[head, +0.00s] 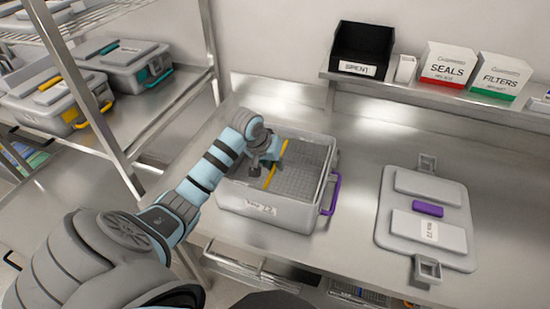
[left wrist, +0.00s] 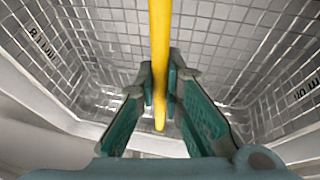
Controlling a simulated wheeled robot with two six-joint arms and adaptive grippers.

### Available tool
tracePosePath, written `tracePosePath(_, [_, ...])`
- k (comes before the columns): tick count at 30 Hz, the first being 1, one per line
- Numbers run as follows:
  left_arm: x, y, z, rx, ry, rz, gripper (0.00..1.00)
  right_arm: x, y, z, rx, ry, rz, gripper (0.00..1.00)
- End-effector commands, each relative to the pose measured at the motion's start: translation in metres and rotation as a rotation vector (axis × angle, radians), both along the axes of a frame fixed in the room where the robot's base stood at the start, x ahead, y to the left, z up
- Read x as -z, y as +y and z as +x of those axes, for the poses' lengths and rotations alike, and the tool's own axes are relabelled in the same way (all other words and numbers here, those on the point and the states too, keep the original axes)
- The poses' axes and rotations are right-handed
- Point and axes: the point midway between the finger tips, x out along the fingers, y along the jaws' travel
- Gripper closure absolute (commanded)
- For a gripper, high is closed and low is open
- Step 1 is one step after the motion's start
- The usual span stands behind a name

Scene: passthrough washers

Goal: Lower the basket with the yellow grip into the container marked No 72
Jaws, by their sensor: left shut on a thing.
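The container (head: 268,208) stands on the steel bench, its lid off, with a purple handle on its right side and a handwritten front label that seems to end in 72. The wire basket (head: 312,158) with the yellow grip (head: 284,147) sits inside the container's walls, its rim about level with the container's rim. Whether it rests on the bottom is hidden. My left gripper (head: 266,164) is shut on the yellow grip; the left wrist view shows the teal fingers (left wrist: 160,88) on both sides of the yellow bar (left wrist: 160,40). My right gripper is not in view.
A grey lid (head: 458,190) with a purple tab lies on the bench at right. A rack at left holds closed containers with yellow (head: 60,105) and teal (head: 125,62) handles.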

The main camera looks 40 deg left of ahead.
Motion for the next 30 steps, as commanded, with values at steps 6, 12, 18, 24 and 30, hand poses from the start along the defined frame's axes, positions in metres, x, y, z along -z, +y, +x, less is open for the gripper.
tracePosePath(6, [0.003, 0.0, 0.0, 0.0, -0.002, 0.001, 1.0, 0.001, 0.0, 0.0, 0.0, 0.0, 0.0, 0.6])
tracePosePath(12, [0.006, 0.0, 0.001, 0.0, -0.002, 0.001, 1.0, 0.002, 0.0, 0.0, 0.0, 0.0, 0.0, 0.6])
tracePosePath(18, [0.009, 0.0, 0.001, 0.0, -0.001, 0.0, 1.0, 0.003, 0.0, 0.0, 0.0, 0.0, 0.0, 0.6])
tracePosePath(24, [0.012, 0.0, 0.0, 0.0, -0.001, 0.0, 1.0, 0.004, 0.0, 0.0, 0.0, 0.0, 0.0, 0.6])
tracePosePath(30, [0.015, 0.0, 0.0, 0.0, -0.001, 0.0, 1.0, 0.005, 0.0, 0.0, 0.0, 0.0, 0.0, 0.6])
